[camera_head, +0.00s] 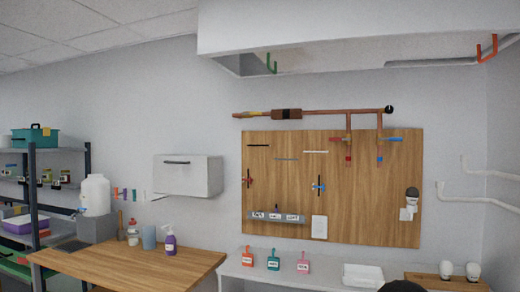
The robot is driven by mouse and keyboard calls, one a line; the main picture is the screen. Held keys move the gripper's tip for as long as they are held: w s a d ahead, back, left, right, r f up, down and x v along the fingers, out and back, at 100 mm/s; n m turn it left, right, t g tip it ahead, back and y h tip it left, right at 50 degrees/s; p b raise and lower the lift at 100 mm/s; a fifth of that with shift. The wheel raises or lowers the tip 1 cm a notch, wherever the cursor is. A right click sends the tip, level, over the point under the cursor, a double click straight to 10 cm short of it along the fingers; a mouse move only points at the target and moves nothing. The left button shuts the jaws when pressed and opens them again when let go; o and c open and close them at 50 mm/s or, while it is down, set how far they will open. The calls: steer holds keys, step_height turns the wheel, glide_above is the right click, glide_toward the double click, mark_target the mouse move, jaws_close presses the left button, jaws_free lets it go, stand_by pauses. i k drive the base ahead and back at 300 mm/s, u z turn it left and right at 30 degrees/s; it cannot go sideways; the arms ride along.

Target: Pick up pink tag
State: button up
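The pink tag (303,264) stands near the back of the white counter below the wooden wall panel. It has a small pale label and a narrow upper part. It is the rightmost in a row with a teal tag (273,261) and an orange tag (247,257), with gaps between them. My gripper is not in view. A dark rounded shape shows at the bottom edge, right of the tags; I cannot tell what it is.
A white tray (362,275) lies right of the pink tag. A wooden table (130,264) at the left holds a purple bottle (170,240) and other containers. The wooden panel (335,170) carries pipes and valves. A small shelf (276,218) hangs above the tags.

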mark_target(303, 265)
steer(key=u, duration=1.8)
steer(key=i, duration=1.7)
steer(key=z, duration=1.85)
